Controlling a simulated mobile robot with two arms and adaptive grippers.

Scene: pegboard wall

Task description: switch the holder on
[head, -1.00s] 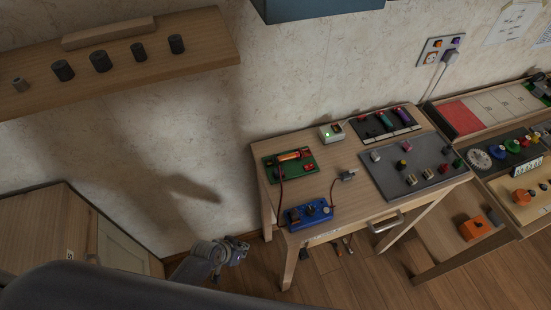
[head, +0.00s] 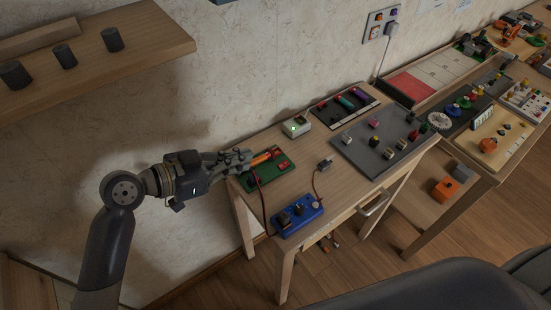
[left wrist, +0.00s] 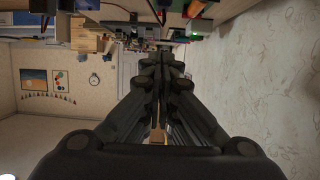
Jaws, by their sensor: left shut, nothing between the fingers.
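The holder appears to be a green board (head: 274,178) on the near left part of the small wooden table, with an orange cylinder (head: 263,158) and a small red part on it. Its switch is too small to make out. My left gripper (head: 247,157) reaches in from the left, shut and empty, its fingertips at the board's left back edge, over or just beside it. I cannot tell whether they touch. The fingers cover part of the board. In the left wrist view the closed fingers (left wrist: 164,60) point at blurred table items. My right gripper is out of view.
A blue box (head: 298,213) with wires sits in front of the board. A white box (head: 296,126) with a green light stands behind it. A grey panel (head: 356,148) with several small parts lies to the right. A wall shelf (head: 150,42) hangs at upper left.

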